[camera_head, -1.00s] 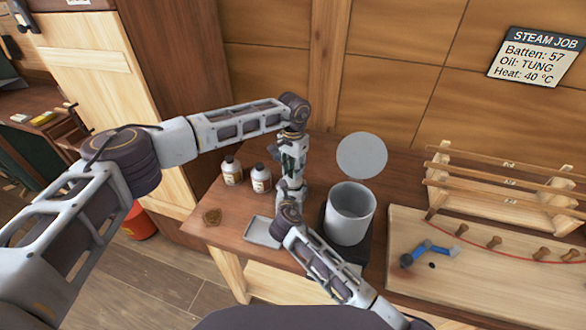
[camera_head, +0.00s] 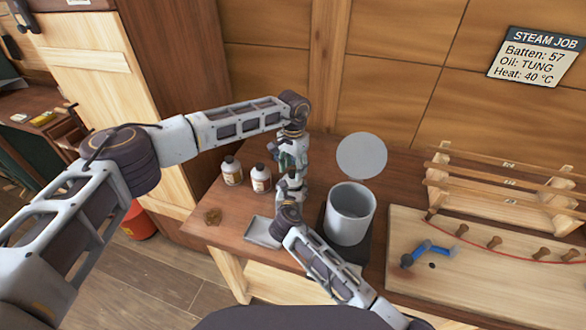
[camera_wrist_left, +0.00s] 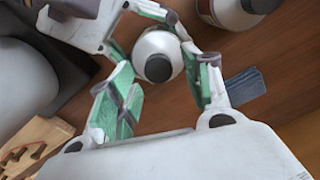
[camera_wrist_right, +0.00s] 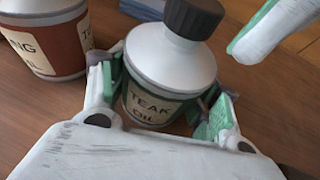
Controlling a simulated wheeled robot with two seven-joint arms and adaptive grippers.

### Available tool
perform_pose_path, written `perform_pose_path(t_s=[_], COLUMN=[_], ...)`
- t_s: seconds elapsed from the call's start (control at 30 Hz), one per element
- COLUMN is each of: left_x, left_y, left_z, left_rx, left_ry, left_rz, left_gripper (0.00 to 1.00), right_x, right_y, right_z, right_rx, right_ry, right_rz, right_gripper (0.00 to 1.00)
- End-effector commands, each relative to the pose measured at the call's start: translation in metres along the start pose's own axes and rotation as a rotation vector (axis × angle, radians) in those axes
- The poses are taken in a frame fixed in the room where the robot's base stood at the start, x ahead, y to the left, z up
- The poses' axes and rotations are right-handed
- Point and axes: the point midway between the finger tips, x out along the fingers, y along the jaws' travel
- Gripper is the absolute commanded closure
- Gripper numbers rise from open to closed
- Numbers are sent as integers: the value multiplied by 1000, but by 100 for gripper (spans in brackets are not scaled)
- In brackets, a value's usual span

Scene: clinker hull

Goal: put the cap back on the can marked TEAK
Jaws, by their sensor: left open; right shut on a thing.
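The TEAK can (camera_wrist_right: 160,90) is a silver-grey can with a dark green label reading TEAK OIL. My right gripper (camera_wrist_right: 165,105) is shut around its body. A black ribbed cap (camera_wrist_right: 193,18) sits on its neck; from above, the cap also shows in the left wrist view (camera_wrist_left: 158,68). My left gripper (camera_wrist_left: 160,90) is open above the can, its fingers to either side of the cap in that view. One left finger shows at the upper right of the right wrist view. In the head view both grippers (camera_head: 290,150) meet and mostly hide the can.
A can with a red-brown label (camera_wrist_right: 45,40) stands close beside the TEAK can. Two pale cans (camera_head: 232,170) stand left of my grippers. A grey tray (camera_head: 262,232), a large grey pot (camera_head: 350,215) and a blue tool (camera_head: 428,250) lie to the front and right.

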Motion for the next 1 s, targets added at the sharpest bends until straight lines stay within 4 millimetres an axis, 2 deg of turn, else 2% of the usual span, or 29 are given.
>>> perform_pose_path(t_s=[0.43,0.8,1.0], left_x=[-37,-40,-34], left_y=[0,0,2], left_z=[0,0,2], left_rx=[0,0,-2], left_ry=[1,0,-6], left_rz=[0,0,11], left_gripper=[50,52,52], right_x=[0,0,0], right_y=[0,0,0], right_z=[-1,-1,-1], right_rx=[-1,-1,-1], right_ry=[2,2,1], right_rz=[-1,-1,-1], right_gripper=[100,100,100])
